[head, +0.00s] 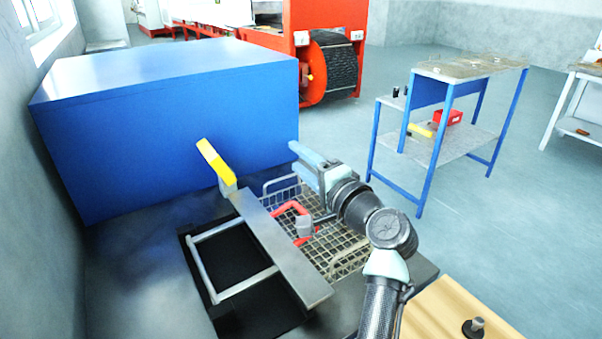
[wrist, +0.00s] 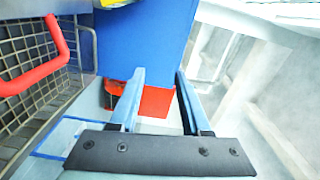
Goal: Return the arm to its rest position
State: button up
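My arm reaches up from the bottom of the head view, and my gripper (head: 298,158) is held above the far right part of a wire mesh basket (head: 345,262). In the wrist view my gripper (wrist: 160,78) has its two light blue fingers apart, with nothing between them. A red handle-shaped part (head: 290,207) shows at the basket in the head view. It also shows at the left of the wrist view (wrist: 40,68), beside the fingers and apart from them.
A grey metal bar (head: 280,250) with a yellow-ended lever (head: 214,162) lies beside the basket. A dark opening (head: 240,265) is at its left. A large blue box (head: 170,130) stands behind. A blue-legged bench (head: 440,150) stands right, with open floor around it.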

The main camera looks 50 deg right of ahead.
jog(key=shift+r, duration=0.65)
jog(key=w+a+r+n+t+p, duration=0.25)
jog(key=a+r+n, duration=0.35)
jog(key=a+r, duration=0.6)
jog(key=w+a+r+n+t+p, duration=0.1)
jog(key=a+r+n+t+p, duration=0.15)
jog(key=a+r+n, duration=0.65)
jog(key=s+a+r+n+t+y+p, duration=0.1)
jog(key=s+a+r+n+t+y, duration=0.1)
jog(key=s+a+r, duration=0.4)
jog(key=s+a+r+n+t+y+p, duration=0.2)
jog(key=s+a+r, duration=0.5)
jog(key=a+r, duration=0.5)
jog(key=a+n+t+y, duration=0.1)
jog(key=a, duration=0.2)
jog(key=shift+s+r, duration=0.3)
jog(key=shift+r, duration=0.1)
jog(key=shift+d, duration=0.15)
